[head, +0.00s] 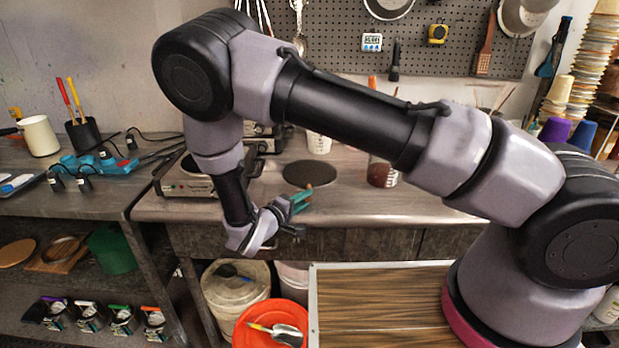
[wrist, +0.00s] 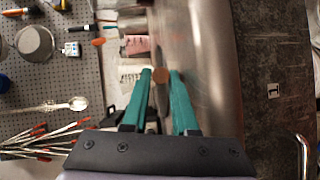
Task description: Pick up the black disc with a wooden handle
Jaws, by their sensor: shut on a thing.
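The black disc (head: 309,174) shows in the head view as a flat dark round, level over the worktop, just beyond my gripper (head: 303,196). In the wrist view my gripper (wrist: 160,76) has its two teal fingers closed around a small brown wooden piece (wrist: 160,75), which looks like the disc's handle.
A hot plate (head: 184,180) stands left of the disc on the worktop (head: 370,205). Below the front edge are a lidded bucket (head: 236,290) and an orange bucket (head: 262,316).

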